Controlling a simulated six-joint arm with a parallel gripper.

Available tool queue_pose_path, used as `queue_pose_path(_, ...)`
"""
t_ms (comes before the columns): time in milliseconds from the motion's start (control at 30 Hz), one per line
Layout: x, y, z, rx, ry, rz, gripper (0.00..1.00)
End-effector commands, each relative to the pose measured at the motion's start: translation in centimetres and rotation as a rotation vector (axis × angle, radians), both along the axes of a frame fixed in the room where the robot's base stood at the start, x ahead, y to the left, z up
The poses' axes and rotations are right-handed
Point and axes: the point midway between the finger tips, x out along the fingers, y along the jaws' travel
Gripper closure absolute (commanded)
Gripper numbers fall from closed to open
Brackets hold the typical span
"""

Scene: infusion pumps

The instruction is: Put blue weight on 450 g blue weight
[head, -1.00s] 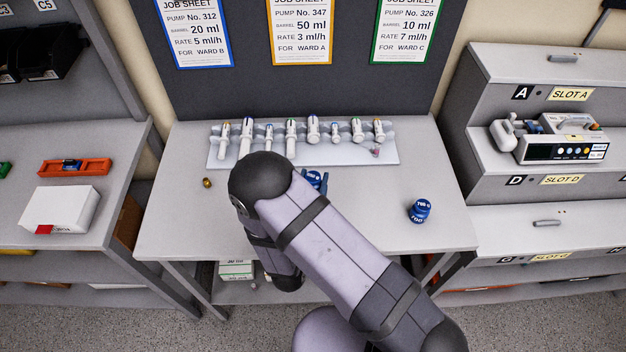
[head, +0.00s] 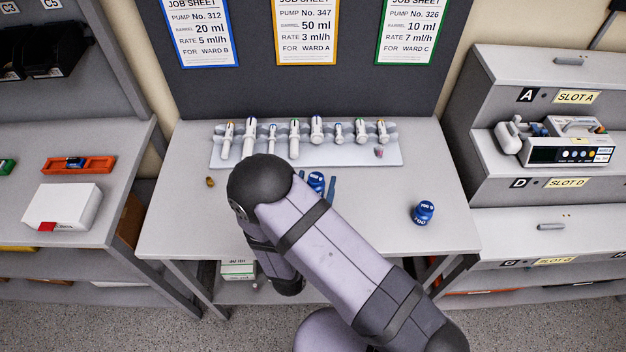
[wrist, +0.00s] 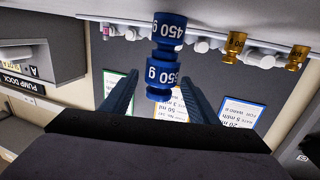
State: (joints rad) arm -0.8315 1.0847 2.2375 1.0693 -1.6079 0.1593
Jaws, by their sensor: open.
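In the wrist view, which is upside down, a blue weight that appears marked 350 g (wrist: 162,76) is stacked on the blue 450 g weight (wrist: 168,30). The two touch and look aligned. My gripper (wrist: 160,88) is open, with one dark blue finger on each side of the upper weight and gaps between. In the head view a blue weight (head: 316,180) shows behind my arm, with a finger beside it; my arm hides the rest of the gripper. Another blue weight or stack (head: 422,212) stands at the table's right; its label is not clear.
A rack of syringes (head: 390,155) stands at the back of the table (head: 380,230). A small brass weight (head: 210,182) is at the left. Brass weights (wrist: 234,45) also show in the wrist view. The table's right front is largely clear.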

Motion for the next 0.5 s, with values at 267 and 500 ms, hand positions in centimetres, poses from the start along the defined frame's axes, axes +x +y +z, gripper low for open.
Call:
queue_pose_path(267, -4.2, 1.2, -0.2, 0.0, 0.0, 0.007, 0.46)
queue_pose_path(500, -4.0, 1.0, 3.4, 0.003, -0.003, 0.0, 0.46)
